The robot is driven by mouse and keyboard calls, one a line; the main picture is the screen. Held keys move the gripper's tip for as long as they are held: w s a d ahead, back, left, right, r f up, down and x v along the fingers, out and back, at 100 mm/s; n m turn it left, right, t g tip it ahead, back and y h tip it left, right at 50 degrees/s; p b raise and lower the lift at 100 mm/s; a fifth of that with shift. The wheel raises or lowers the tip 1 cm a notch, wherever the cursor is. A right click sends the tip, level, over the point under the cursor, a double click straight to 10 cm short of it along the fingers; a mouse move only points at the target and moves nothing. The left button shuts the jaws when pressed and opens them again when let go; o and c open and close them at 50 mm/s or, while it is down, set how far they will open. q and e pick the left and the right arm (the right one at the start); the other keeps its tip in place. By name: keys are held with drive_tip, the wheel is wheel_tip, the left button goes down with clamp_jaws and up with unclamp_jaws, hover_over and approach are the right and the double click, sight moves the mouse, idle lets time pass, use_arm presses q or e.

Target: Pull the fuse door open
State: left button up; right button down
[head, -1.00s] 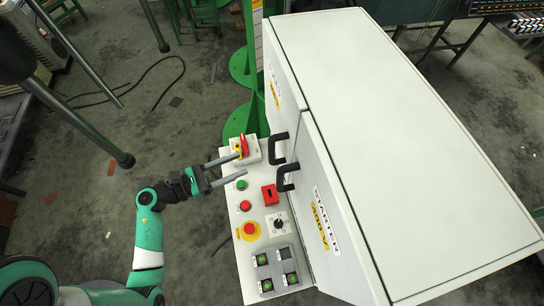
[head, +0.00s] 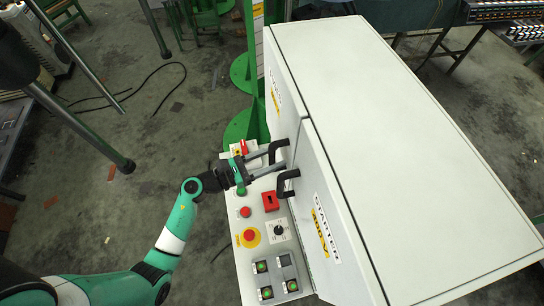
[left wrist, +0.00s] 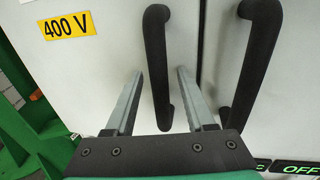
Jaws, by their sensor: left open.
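The fuse door (head: 283,100) is the far one of two white doors on the cabinet front, and it looks shut. Its black handle (head: 278,148) is near the door's lower edge. My left gripper (head: 276,161) is open, with its two grey fingers reaching to this handle. In the left wrist view the fuse door's handle (left wrist: 156,42) runs down between the parted fingers (left wrist: 159,74). I cannot tell whether either finger touches it. My right gripper is not in view.
The starter door (head: 320,215) with its own black handle (head: 287,182) is right beside the fuse door; this handle (left wrist: 252,60) is close to the right finger. A control panel with a red emergency button (head: 250,237) and a red-handled switch (head: 241,148) lies below the gripper.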

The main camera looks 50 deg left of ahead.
use_arm(q)
clamp_jaws()
idle(1.4)
